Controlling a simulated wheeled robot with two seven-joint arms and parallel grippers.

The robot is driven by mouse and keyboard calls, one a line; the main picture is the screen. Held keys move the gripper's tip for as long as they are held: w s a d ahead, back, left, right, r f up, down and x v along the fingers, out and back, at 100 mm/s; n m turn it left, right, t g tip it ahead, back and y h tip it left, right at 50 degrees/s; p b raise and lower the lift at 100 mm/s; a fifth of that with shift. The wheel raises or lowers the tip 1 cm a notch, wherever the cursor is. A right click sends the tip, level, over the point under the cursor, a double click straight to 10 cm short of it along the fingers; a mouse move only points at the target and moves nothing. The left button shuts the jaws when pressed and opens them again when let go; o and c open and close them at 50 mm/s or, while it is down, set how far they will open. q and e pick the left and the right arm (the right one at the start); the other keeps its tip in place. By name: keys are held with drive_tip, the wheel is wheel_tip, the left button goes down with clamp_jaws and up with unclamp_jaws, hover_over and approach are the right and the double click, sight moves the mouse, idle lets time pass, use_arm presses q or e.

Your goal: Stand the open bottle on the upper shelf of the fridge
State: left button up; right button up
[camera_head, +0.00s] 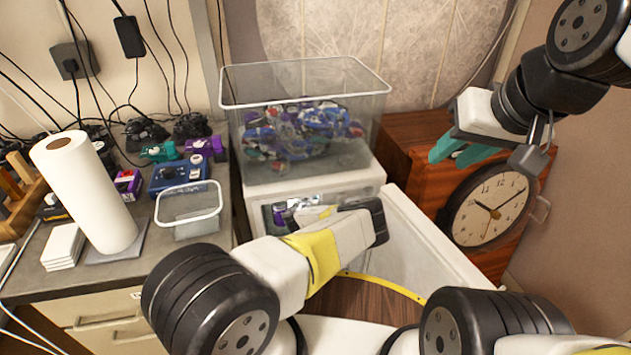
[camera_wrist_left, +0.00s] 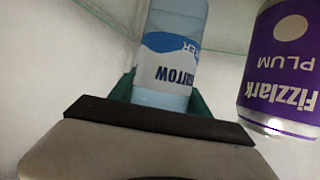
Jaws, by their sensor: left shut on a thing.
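The bottle (camera_wrist_left: 172,50), pale blue with a blue and white label, is between the green fingers of my left gripper (camera_wrist_left: 160,98) in the left wrist view. Its label reads upside down there; its mouth is hidden. The small white fridge (camera_head: 330,187) stands with its door (camera_head: 435,245) swung open to the right. My left forearm reaches across the opening in the head view, hiding the left fingers and most of the interior. I cannot tell whether the bottle touches the shelf. My right gripper (camera_head: 452,160) is open and empty, in front of the wooden clock cabinet.
A purple Fizzlark can (camera_wrist_left: 285,70) is close beside the bottle inside the fridge. A clear bin (camera_head: 300,90) of cans sits on the fridge. Left is a counter with a paper roll (camera_head: 85,190) and an empty clear tub (camera_head: 188,208). The clock cabinet (camera_head: 415,165) stands right.

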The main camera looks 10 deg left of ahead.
use_arm(q)
drive_tip(key=shift+f, duration=0.5)
drive_tip(key=o, duration=1.5)
drive_tip(key=shift+f, duration=0.1)
drive_tip(key=shift+s+r, duration=0.35)
drive_tip(key=shift+s, duration=0.15)
drive_tip(key=v, duration=1.1)
